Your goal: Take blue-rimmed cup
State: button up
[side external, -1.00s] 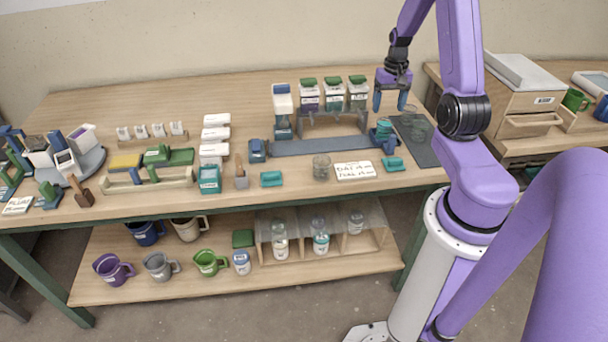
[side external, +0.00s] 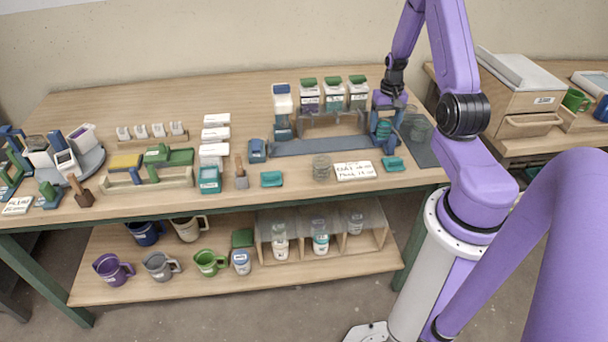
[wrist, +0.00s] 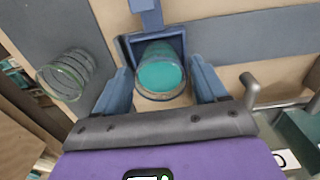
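My gripper (side external: 386,108) is lowered over a blue holder at the right end of the work strip. In the wrist view its two fingers (wrist: 162,82) stand apart on either side of a round clear cup with teal inside (wrist: 160,74). Narrow gaps show beside the cup. The cup stands in a square blue frame (wrist: 124,46) and shows partly behind the fingers in the side view (side external: 383,128). I cannot tell its rim colour clearly. A clear cup with green rings (wrist: 66,74) stands left of the fingers in the wrist view, on the dark mat (side external: 424,152).
Another clear cup (side external: 321,168) stands near the table's front edge, beside a written card (side external: 354,171). A rack with several green-lidded jars (side external: 334,95) stands left of my gripper. Mugs and jugs fill the lower shelf (side external: 180,291).

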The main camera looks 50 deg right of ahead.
jog(key=c, duration=0.5)
notch_tip(320, 180, up, 8)
jog(key=shift+f, duration=0.25)
jog(key=shift+c, duration=0.2)
dwell(0.3)
